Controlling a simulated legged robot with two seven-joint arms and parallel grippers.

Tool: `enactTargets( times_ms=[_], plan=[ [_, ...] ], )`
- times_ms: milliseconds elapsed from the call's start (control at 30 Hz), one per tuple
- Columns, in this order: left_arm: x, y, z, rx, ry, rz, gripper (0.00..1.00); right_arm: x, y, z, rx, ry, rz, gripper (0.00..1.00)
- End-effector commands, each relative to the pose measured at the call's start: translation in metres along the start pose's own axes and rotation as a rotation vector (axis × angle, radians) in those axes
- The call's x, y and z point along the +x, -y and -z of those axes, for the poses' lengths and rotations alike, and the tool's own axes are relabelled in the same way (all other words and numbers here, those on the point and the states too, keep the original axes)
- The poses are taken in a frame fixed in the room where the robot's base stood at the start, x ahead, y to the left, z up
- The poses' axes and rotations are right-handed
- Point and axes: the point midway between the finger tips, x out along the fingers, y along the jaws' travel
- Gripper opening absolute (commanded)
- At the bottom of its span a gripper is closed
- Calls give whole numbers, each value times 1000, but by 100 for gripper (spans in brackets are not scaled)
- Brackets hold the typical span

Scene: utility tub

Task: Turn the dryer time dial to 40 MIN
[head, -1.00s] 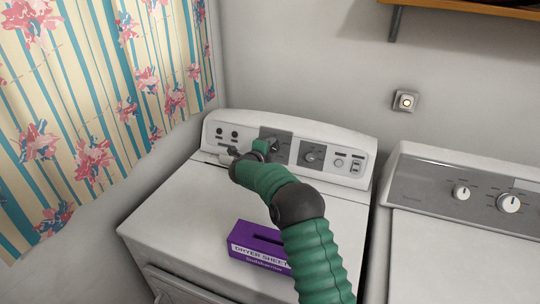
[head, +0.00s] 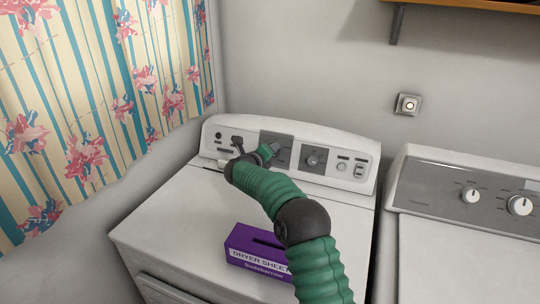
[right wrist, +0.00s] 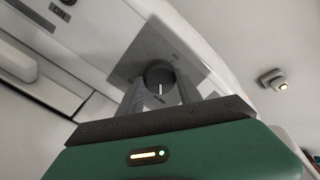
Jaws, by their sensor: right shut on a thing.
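The dryer's control panel (head: 230,139) runs along its back edge. My right gripper (head: 276,147) is at the grey plate on the left of the panel and partly hides the dial there. In the right wrist view, this round dark dial (right wrist: 159,76) sits between the two fingers of my right gripper (right wrist: 160,88), which are shut on its sides. A white pointer line on the dial points down toward the gripper. The markings around it are too small to read. My left gripper is not in view.
A second dark dial (head: 314,158) sits to the right, with small controls beyond it. A purple dryer sheets box (head: 258,247) stands on the dryer top (head: 170,225). A washer (head: 450,205) is at the right and a curtain (head: 90,110) at the left.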

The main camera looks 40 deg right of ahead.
Motion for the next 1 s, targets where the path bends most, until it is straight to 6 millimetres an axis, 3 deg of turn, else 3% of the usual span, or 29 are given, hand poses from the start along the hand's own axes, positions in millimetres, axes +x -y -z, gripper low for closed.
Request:
enactTargets(
  times_ms=[400, 433, 567, 867, 1000],
  plan=[
    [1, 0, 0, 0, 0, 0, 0, 0, -3, 1, 5, -1, -6, 1],
    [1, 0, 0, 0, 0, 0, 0, 0, -3, 1, 5, -1, -6, 44],
    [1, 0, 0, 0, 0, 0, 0, 0, -2, 1, 5, -1, -4, 61],
    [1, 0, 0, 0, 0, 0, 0, -1, 0, 1, 6, 0, -1, 63],
    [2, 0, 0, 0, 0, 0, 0, -14, -1, 0, 6, 1, -3, 63]
  ],
)
